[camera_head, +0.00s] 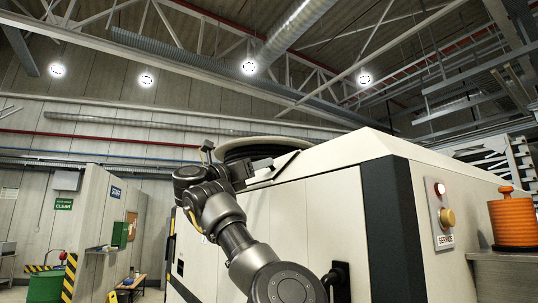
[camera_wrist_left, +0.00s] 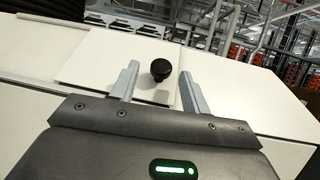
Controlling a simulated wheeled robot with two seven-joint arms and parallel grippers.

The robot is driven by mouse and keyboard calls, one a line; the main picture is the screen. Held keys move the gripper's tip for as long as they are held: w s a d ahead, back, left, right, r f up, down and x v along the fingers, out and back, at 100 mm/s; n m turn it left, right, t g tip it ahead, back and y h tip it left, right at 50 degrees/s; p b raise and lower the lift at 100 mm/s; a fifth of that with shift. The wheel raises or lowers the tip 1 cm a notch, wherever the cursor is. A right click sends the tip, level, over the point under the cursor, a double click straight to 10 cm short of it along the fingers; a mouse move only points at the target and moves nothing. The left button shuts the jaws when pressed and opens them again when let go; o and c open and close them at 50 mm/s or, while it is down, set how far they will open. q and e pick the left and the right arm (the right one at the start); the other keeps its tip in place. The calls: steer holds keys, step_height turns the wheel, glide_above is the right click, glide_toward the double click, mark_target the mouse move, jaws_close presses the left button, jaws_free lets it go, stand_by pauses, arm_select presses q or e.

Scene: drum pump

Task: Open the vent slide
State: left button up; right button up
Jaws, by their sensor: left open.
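The black knob (camera_wrist_left: 160,70) stands up from a pale flat plate (camera_wrist_left: 100,58), seen in the left wrist view; I take this plate to be the vent slide. My left gripper (camera_wrist_left: 159,76) is open, with one grey finger on each side of the knob. The knob shows between the fingertips with a gap on both sides, and I cannot tell the depth between them. In the head view my left gripper (camera_head: 236,165) is at the top of the white machine (camera_head: 320,215), and the knob is hidden there. My right gripper is not in view.
A dark ribbed round part (camera_head: 262,148) sits on the machine top behind my gripper. A service panel (camera_head: 443,215) with a lit lamp and yellow button is on the machine's right side. An orange ribbed object (camera_head: 513,221) stands on a shelf at the right.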

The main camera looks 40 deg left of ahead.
mark_target(268, 169)
arm_select(q)
steer(key=p+x, duration=0.1)
steer(key=x, duration=0.2)
steer(key=shift+s+d+r, duration=0.1)
steer(key=shift+d+r, duration=0.05)
steer(key=shift+w+d+r+p, duration=0.1)
steer(key=shift+w+p, duration=0.2)
steer(key=shift+w, duration=0.25)
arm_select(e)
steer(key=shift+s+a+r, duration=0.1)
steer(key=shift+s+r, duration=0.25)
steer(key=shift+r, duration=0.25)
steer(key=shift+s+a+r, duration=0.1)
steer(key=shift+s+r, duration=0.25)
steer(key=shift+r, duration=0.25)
arm_select(q)
steer(key=shift+c, duration=0.4)
jaws_close()
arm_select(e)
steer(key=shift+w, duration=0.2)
